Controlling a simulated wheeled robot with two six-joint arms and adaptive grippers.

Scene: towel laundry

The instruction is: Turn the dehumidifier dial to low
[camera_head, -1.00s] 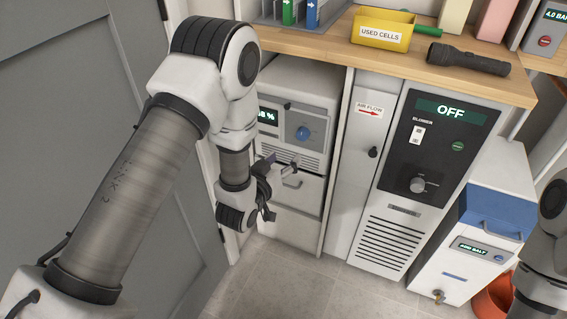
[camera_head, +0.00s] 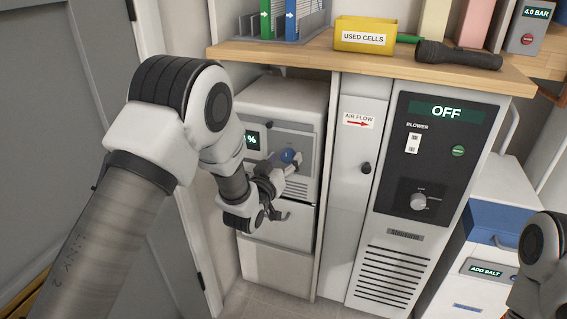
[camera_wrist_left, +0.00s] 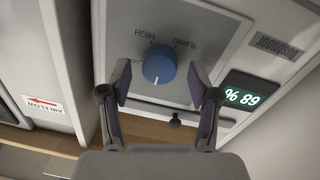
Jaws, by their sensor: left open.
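The dehumidifier (camera_head: 275,105) is a white cabinet under the wooden counter, left of the blower unit. Its blue dial (camera_head: 289,156) sits on a grey panel, partly hidden by my left gripper (camera_head: 283,184) in the head view. In the left wrist view the dial (camera_wrist_left: 158,65) shows upside down, with "HIGH" and "TURBO" lettering by it and a pale pointer mark on it. My left gripper (camera_wrist_left: 160,100) is open, its fingers on either side of the dial in that view; contact cannot be told. Only my right arm's link shows at the right edge.
A humidity display (camera_wrist_left: 243,97) is beside the dial panel. The blower panel (camera_head: 440,150) reads "OFF" and has its own knob. The counter edge (camera_head: 370,72) overhangs above, with a yellow bin (camera_head: 363,36) and a flashlight (camera_head: 457,56) on it.

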